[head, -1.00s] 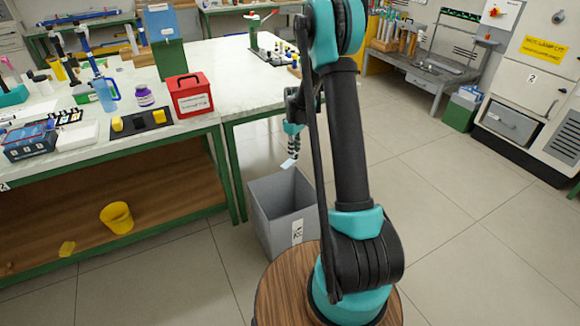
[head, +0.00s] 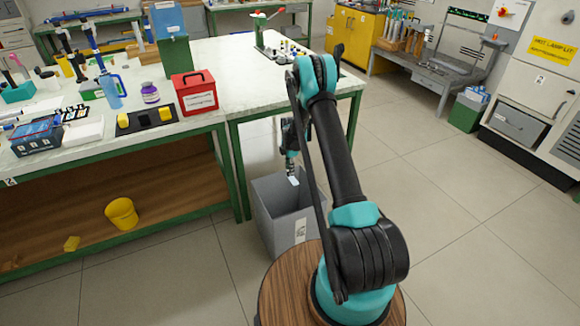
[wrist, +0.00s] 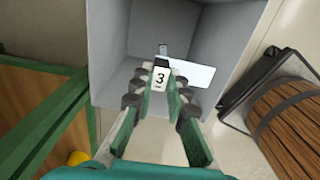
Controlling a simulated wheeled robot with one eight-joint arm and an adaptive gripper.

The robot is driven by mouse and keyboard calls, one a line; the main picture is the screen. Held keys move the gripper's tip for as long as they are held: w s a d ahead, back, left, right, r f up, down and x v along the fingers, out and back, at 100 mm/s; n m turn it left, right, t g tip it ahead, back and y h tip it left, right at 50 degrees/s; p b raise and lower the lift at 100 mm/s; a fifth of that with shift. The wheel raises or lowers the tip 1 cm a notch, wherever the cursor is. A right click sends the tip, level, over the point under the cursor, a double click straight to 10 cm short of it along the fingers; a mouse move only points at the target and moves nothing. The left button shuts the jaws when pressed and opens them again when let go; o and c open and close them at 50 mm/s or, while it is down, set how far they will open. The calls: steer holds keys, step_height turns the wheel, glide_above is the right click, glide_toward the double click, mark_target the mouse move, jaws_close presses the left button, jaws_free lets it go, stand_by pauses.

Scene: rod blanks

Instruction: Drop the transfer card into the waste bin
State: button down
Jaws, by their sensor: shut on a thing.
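The transfer card, a small white card (wrist: 195,73), is gripped between the fingertips of my gripper (wrist: 173,75) in the wrist view and sticks out to the right. The card also shows as a pale patch in the head view (head: 293,181), just below my gripper (head: 291,170). The waste bin is a grey, open-topped box (head: 275,218) on the floor with a white label on its front. In the wrist view, the bin's grey walls (wrist: 112,55) surround the card, which is over the opening. A white tag marked 3 (wrist: 158,79) sits at the fingers.
A green-framed workbench (head: 235,105) stands behind and left of the bin, carrying a red box (head: 195,97) and other items. A yellow bucket (head: 122,214) sits on its lower shelf. My round wooden base top is close to the bin.

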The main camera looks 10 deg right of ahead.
steer(key=shift+f, duration=1.8)
steer(key=c, duration=1.4)
jaws_free()
step_height(320, 180, up, 12)
steer(key=shift+r, duration=0.1)
